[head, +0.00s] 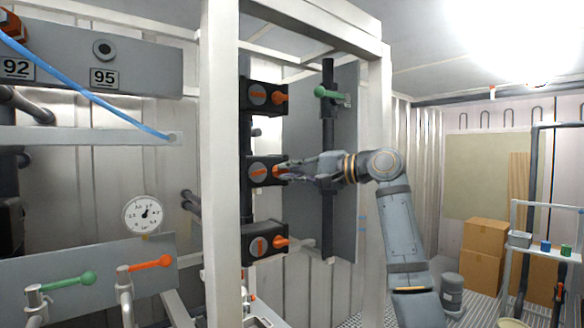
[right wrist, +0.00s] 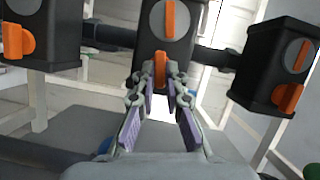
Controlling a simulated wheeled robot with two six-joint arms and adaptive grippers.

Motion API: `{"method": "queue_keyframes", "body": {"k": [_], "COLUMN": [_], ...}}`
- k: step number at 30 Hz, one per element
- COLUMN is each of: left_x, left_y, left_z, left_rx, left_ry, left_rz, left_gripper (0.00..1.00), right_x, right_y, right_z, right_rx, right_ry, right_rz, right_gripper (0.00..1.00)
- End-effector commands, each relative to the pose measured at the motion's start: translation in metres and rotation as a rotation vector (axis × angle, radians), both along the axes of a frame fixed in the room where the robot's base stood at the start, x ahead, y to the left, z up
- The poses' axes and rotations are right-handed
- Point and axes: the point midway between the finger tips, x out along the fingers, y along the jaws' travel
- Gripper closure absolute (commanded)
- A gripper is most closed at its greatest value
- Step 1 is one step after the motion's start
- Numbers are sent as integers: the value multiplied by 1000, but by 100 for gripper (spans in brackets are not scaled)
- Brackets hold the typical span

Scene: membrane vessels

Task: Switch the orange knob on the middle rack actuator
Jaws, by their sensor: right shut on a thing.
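The middle rack actuator (head: 254,171) is a black box with a grey disc and an orange bar on its face. Its orange knob (head: 279,170) sticks out on the right side. My right gripper (head: 286,172) reaches in from the right and is shut on this knob. In the right wrist view, the right gripper's fingertips (right wrist: 161,80) close around the sides of the orange knob (right wrist: 160,66), partly hiding it. The middle actuator's disc (right wrist: 182,20) there carries an upright orange bar (right wrist: 170,18). My left gripper is not in view.
Similar actuators sit above (head: 256,97) and below (head: 256,243) on the rack. A white frame post (head: 219,170) stands left of them. A dark vertical pipe with a green handle (head: 326,91) runs behind my right gripper. Cardboard boxes (head: 485,237) stand far right.

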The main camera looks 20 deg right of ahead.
Motion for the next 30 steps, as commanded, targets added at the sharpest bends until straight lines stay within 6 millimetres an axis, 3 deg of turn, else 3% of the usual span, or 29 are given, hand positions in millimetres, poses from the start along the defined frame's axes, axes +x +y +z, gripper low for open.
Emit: {"method": "queue_keyframes", "body": {"k": [12,30], "left_x": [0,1], "left_y": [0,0], "left_z": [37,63], "left_rx": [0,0], "left_ry": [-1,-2], "left_rz": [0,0], "left_gripper": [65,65], "right_x": [-1,-2], "right_y": [2,6], "right_z": [8,8], "right_rx": [-365,-882], "right_ry": [-134,-322], "right_rz": [1,1], "right_gripper": [100,100]}}
